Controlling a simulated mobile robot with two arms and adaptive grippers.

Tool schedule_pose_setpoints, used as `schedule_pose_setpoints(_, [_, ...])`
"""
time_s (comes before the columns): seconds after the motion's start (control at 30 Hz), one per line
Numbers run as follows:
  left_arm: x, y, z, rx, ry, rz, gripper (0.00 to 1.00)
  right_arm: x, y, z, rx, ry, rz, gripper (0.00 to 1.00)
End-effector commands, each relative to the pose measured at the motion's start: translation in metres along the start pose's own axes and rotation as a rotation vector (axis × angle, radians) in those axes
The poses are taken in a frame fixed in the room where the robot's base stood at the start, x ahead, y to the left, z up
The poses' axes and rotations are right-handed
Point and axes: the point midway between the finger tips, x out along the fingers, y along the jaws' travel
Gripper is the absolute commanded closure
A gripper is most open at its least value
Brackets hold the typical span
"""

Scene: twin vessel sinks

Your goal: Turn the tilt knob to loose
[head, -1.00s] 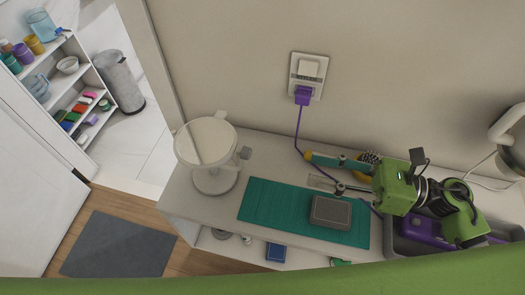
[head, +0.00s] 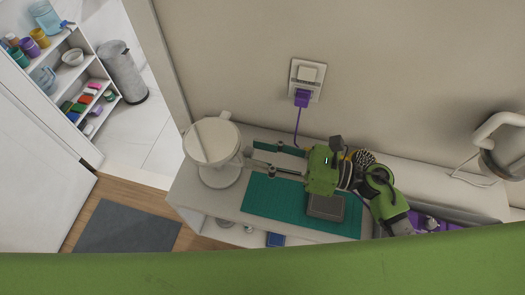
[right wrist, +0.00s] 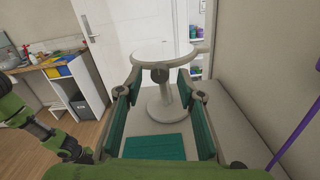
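A round pale mirror-like disc (head: 212,141) stands on a round-based stand at the left end of the counter. Its small grey tilt knob (head: 247,152) is on the side facing my right arm. In the right wrist view the knob (right wrist: 160,74) shows under the disc's near edge, between and just beyond my fingertips. My right gripper (head: 254,157) is open, its fingers pointing left at the knob; its spread fingers also show in the right wrist view (right wrist: 160,87). I cannot tell whether a finger touches the knob. My left gripper is not in view.
A teal mat (head: 262,205) with a grey box (head: 325,207) lies below my right arm. A purple plug and cord (head: 301,98) hang from the wall outlet behind. A brush (head: 364,157) lies near the wall. A shelf unit (head: 80,85) stands far left.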

Motion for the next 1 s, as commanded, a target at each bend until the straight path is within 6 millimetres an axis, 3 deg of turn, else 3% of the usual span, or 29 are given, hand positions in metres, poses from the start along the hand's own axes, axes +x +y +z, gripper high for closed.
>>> schedule_pose_setpoints(0.07, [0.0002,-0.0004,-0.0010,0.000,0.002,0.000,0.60,-0.0002,-0.0001,-0.0002,0.000,0.000,0.000,0.65])
schedule_pose_setpoints(0.2, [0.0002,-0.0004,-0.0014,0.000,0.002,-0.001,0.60,-0.0004,-0.0001,-0.0002,0.000,0.000,0.000,0.96])
schedule_pose_setpoints(0.23, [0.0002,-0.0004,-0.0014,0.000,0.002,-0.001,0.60,-0.0005,-0.0001,-0.0002,0.000,0.000,0.000,1.00])
schedule_pose_setpoints(0.67, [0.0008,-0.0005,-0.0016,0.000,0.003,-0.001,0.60,-0.0010,-0.0002,-0.0008,0.053,-0.001,0.001,1.00])
schedule_pose_setpoints(1.0, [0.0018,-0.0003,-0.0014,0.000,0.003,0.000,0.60,-0.0010,0.0002,-0.0014,0.298,-0.017,0.005,1.00])
